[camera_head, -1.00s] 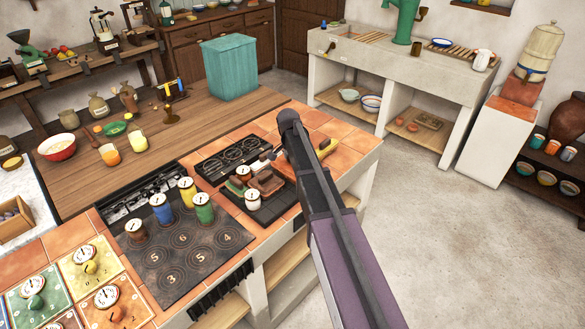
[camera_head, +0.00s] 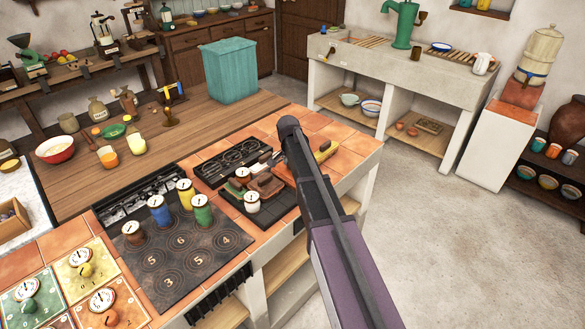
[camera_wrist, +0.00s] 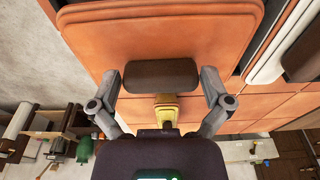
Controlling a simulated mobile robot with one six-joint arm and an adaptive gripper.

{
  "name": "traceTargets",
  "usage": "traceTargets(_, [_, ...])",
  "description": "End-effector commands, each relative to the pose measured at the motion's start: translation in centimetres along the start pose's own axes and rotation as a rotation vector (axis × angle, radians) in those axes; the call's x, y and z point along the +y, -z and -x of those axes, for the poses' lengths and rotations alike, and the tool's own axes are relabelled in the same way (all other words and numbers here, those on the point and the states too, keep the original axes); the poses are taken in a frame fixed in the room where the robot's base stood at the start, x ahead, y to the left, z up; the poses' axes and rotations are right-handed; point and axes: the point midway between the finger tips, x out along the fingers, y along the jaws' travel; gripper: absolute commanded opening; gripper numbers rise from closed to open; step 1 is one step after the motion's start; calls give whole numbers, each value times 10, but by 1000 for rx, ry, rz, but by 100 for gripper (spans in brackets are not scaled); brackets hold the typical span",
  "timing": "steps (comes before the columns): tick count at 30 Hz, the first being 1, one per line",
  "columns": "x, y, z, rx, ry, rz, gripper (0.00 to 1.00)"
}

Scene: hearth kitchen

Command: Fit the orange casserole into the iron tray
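A yellow piece (camera_wrist: 166,108) sits below the cylinder; a yellow piece (camera_head: 326,153) also shows beside my arm in the head view. A dark tray (camera_head: 240,210) holds brown blocks and white-capped pieces; I cannot tell if it is the iron tray. My arm hides the gripper there.
A dark plate with three rings (camera_head: 231,161) lies behind that tray. A numbered black hob (camera_head: 180,255) with several capped canisters is to the left. The wooden counter (camera_head: 185,140) holds bowls, jars and a teal bin (camera_head: 230,72). The floor (camera_head: 470,250) at right is clear.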

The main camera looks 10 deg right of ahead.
Motion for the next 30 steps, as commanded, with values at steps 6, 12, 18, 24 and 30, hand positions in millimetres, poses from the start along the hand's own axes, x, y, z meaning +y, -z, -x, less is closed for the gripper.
traceTargets(6, [0, 0, 0, 0, 0, 0, 100])
traceTargets(12, [0, 0, 3, 0, 0, 0, 100])
traceTargets(18, [0, 0, 13, 0, 0, 0, 100])
traceTargets(24, [0, 0, 29, 0, 0, 0, 100])
traceTargets(30, [0, 0, 47, 0, 0, 1, 100])
